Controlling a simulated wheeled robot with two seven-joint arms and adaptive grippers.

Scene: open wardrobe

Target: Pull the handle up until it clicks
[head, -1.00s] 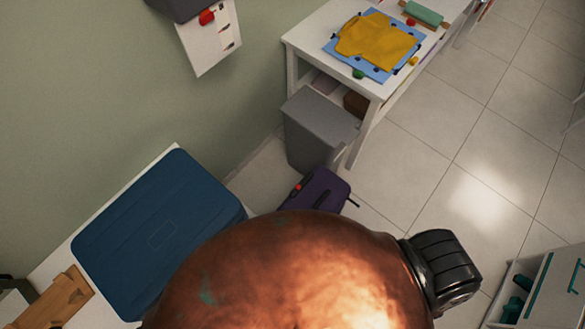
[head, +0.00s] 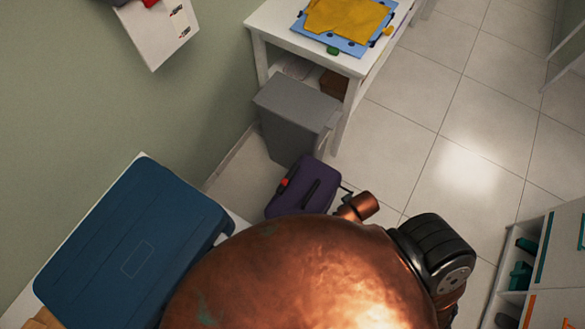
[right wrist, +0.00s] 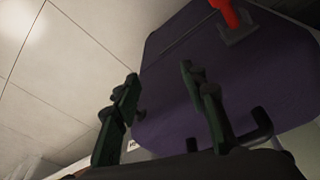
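A purple suitcase (head: 296,205) stands on the floor beside a grey bin in the head view. It has a red part (head: 284,184) and a dark handle (head: 312,192) on its upper face. In the right wrist view the suitcase (right wrist: 175,85) fills the upper right, with a red part (right wrist: 226,12) and a dark bar-shaped handle (right wrist: 262,122). My right gripper (right wrist: 159,75) is open, its two green fingers apart with nothing seen between them. The handle bar is to the right of the fingers, and I cannot tell if they touch. My left gripper is not in view.
The grey bin (head: 290,125) stands close behind the suitcase, by a white table (head: 300,52) with a yellow cloth (head: 345,14). A blue case (head: 125,240) lies at left. A white drawer unit (head: 545,250) is at right. The tiled floor between is clear.

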